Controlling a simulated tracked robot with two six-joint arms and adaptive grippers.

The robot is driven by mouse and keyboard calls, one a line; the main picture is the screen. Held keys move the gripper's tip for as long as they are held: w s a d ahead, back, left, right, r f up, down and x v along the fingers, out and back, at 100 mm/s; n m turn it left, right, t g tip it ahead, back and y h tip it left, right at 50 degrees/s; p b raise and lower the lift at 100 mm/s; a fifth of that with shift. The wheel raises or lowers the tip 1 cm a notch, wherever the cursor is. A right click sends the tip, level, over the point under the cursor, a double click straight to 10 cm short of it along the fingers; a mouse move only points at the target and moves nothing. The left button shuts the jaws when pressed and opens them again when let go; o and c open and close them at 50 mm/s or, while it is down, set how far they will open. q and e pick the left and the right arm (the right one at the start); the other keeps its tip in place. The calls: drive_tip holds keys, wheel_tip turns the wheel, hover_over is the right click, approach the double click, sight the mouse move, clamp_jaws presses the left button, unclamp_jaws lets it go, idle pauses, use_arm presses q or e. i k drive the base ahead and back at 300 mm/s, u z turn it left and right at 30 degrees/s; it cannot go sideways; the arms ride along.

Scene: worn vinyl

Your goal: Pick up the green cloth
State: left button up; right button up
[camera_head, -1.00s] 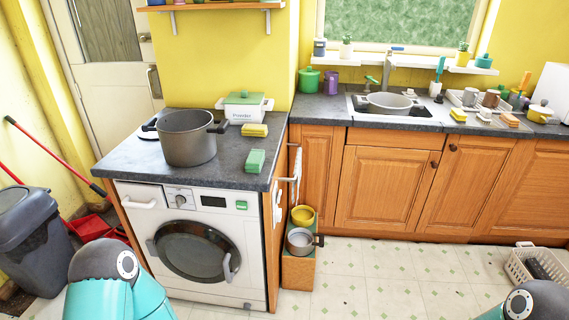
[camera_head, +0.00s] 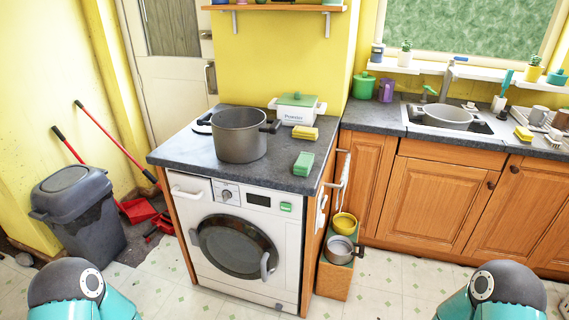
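A small green folded cloth or sponge-like block (camera_head: 303,163) lies on the dark worktop (camera_head: 180,153), near its right front edge above the washing machine. I cannot tell from its shape whether it is cloth or sponge. A yellow block (camera_head: 305,132) lies just behind it. Only teal and grey upper parts of my two arms show, at the bottom left and bottom right. Neither gripper is in view. Nothing of mine touches the green item.
A washing machine (camera_head: 240,240) stands below. A bin (camera_head: 78,205) is at left. A crate with pans (camera_head: 334,275) stands right of the machine. Tiled floor is open at right.

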sight(302, 166)
drive_tip(key=u, duration=0.1)
drive_tip(key=i, duration=1)
drive_tip(key=z, duration=0.6)
